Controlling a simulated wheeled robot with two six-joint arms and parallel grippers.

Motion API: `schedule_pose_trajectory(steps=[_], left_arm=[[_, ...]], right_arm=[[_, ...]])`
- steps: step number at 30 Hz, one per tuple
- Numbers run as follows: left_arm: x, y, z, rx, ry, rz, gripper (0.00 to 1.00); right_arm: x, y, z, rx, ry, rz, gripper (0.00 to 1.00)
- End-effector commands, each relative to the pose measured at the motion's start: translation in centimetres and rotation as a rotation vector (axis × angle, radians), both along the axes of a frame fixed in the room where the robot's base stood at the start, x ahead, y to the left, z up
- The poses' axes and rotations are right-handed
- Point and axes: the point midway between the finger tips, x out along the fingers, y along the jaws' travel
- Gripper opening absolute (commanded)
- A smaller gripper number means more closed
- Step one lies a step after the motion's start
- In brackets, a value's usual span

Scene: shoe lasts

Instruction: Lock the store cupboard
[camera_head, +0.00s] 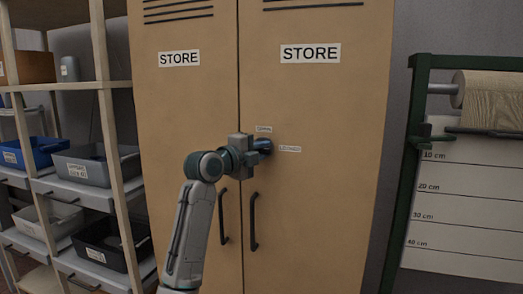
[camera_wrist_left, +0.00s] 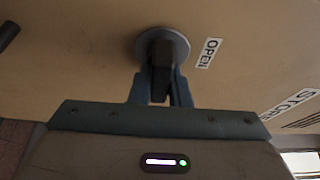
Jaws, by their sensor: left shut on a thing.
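The tan store cupboard (camera_head: 315,90) has two doors, both shut, each with a STORE label. A round grey lock plate with a dark turn knob (camera_wrist_left: 160,62) sits on the right door. My left gripper (camera_head: 262,146) reaches it from the left and hides most of it in the head view. In the left wrist view my left gripper (camera_wrist_left: 160,88) is shut on the knob, one finger on each side. An OPEN label (camera_wrist_left: 209,53) is beside the plate; in the head view a small label (camera_head: 290,149) is to its right. I cannot tell the knob's exact angle. My right gripper is out of view.
Two dark bar handles, a left one (camera_head: 223,216) and a right one (camera_head: 254,222), hang below the lock. A shelf rack with bins (camera_head: 88,167) stands at left. A green frame (camera_head: 407,180) with a paper roll (camera_head: 488,100) stands at right.

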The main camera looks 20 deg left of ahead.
Motion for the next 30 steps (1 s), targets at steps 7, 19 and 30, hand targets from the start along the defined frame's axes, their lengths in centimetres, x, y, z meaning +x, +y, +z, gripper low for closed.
schedule_pose_trajectory(steps=[7,19,30], left_arm=[[0.0,0.0,0.0,0.007,0.000,0.001,0.00],[0.0,0.0,0.0,0.005,0.000,0.001,0.38],[-2.3,1.2,-0.2,0.008,-0.002,0.004,0.38]], right_arm=[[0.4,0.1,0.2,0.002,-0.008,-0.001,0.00],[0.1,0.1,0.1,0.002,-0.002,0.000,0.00],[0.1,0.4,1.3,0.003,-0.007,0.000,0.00]])
